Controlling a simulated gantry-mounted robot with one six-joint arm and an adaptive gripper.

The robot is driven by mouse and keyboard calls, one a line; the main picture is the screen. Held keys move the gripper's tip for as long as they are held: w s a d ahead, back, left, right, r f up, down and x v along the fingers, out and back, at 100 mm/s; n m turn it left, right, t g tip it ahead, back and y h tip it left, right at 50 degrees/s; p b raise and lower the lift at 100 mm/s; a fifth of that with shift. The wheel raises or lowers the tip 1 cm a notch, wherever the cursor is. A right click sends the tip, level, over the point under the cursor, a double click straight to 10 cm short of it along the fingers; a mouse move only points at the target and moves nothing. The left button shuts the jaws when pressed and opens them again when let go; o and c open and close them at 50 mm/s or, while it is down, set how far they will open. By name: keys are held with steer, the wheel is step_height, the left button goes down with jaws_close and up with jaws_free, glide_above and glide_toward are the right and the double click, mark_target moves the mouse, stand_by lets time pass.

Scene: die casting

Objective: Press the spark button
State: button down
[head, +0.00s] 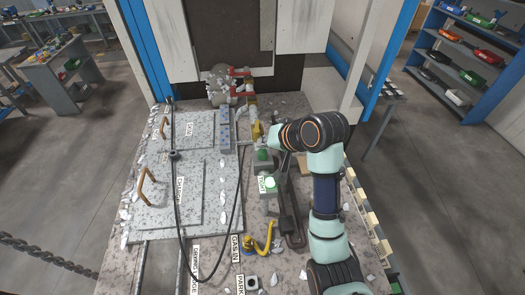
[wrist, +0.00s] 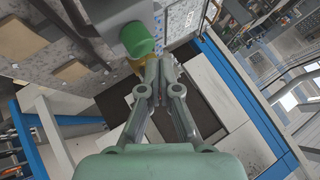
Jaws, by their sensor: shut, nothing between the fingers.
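A label reading "PARK", its first letter cut off or hidden, lies near the front edge of the worktop in the head view. A small light square with a dark centre, likely the spark button (head: 251,282), sits right beside it. My gripper (wrist: 160,64) is shut and empty, its fingertips together in the wrist view. A green button (wrist: 137,38) shows just up and left of the fingertips. The spark button is not identifiable in the wrist view.
A yellow valve handle (head: 262,240) stands behind the spark button. A black cable (head: 178,215) loops over the left plates. A die plate with brown handles (head: 148,185) lies left.

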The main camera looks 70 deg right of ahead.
mark_target(264, 153)
steer(key=shift+f, duration=0.4)
steer(key=shift+f, duration=0.8)
stand_by(0.9)
stand_by(0.3)
steer(key=shift+r+p, duration=0.6)
steer(key=shift+r, duration=0.65)
steer(key=shift+r, duration=2.45)
